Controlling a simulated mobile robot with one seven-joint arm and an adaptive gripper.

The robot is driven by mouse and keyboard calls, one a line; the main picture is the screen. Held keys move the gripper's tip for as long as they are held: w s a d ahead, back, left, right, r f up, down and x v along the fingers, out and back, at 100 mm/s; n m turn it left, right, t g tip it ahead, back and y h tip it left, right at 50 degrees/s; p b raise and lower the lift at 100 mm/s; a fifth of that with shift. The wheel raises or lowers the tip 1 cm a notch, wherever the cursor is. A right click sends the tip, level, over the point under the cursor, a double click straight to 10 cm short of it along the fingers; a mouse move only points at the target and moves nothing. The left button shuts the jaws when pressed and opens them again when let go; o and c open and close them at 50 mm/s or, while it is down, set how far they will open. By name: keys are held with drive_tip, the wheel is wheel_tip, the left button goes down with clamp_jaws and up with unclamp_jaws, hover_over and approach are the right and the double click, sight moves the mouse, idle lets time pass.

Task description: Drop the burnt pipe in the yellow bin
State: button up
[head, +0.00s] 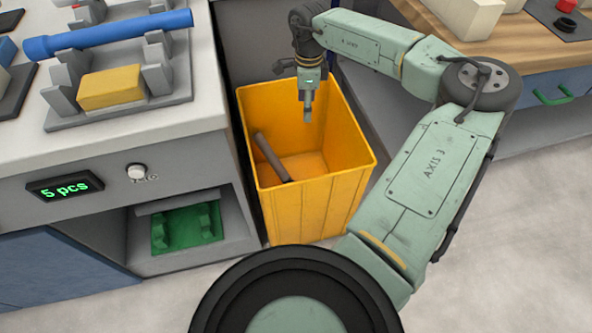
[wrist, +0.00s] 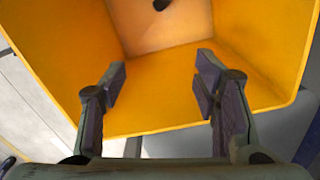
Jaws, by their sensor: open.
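The yellow bin (head: 335,205) stands on the floor between the two counters. A dark pipe, the burnt pipe (head: 270,157), is inside it, leaning tilted against the left inner wall. In the wrist view, a dark end of what looks like this pipe (wrist: 162,5) shows at the top edge, low in the bin (wrist: 60,50); the rest is out of frame. My gripper (head: 307,112) hangs over the bin's opening, pointing down. In the wrist view my gripper (wrist: 160,85) has its fingers wide apart with nothing between them. It is apart from the pipe.
On the left counter (head: 150,125), a blue pipe (head: 110,35) rests on a grey holder above a yellow block (head: 110,87). A display reads "5 pcs" (head: 65,187). A green holder (head: 187,227) sits on the shelf below. A wooden counter (head: 540,62) is at right.

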wheel_tip(320, 180, up, 12)
idle(0.6)
idle(0.4)
